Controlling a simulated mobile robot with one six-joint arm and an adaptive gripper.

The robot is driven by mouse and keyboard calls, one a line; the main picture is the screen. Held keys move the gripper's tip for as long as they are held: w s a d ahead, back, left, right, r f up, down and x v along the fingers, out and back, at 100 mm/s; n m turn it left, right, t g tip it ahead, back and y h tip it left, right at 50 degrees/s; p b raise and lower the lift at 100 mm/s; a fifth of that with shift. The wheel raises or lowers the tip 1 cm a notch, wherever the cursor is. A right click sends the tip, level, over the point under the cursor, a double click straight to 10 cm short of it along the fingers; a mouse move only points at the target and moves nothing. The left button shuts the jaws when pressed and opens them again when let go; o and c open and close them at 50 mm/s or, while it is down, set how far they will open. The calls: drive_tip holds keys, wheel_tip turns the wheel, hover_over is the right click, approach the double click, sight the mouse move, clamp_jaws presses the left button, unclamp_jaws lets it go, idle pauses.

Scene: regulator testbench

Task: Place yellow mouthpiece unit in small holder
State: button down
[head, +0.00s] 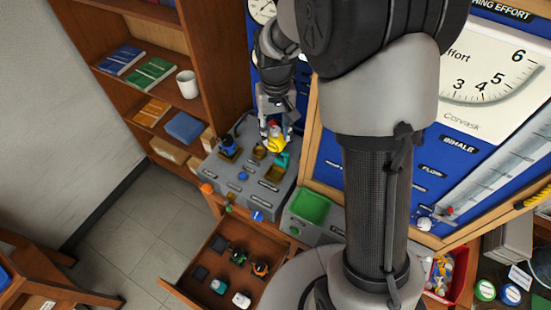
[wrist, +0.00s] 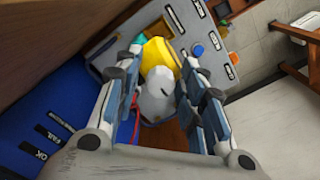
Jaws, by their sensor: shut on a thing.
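The yellow mouthpiece unit (head: 277,145) is held by my gripper (head: 271,122) above the back part of a grey bench block (head: 234,188). In the wrist view my gripper (wrist: 161,68) is shut on the unit, with its yellow part (wrist: 158,54) pointing away from me and a rounded grey part (wrist: 157,101) between the fingers. The grey block has several dark and brass-coloured recesses in its top. Which one is the small holder I cannot tell. The unit looks apart from the block, though its lower end is partly hidden.
A blue unit (head: 228,145) stands at the block's left, and a teal piece (head: 282,160) is close beside the held unit. An open drawer (head: 207,270) with several units is below. A green tray (head: 311,206) is to the right. A wooden shelf (head: 205,70) stands behind.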

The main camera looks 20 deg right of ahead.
wheel_tip(320, 180, down, 13)
drive_tip(key=shift+b, duration=0.45)
drive_tip(key=shift+f, duration=0.2)
drive_tip(key=c, duration=1)
unclamp_jaws()
drive_tip(key=shift+c, duration=0.2)
wheel_tip(320, 180, up, 12)
drive_tip(key=shift+d+r+p, duration=0.1)
drive_tip(key=shift+r+p, duration=0.05)
drive_tip(key=shift+p, duration=0.35)
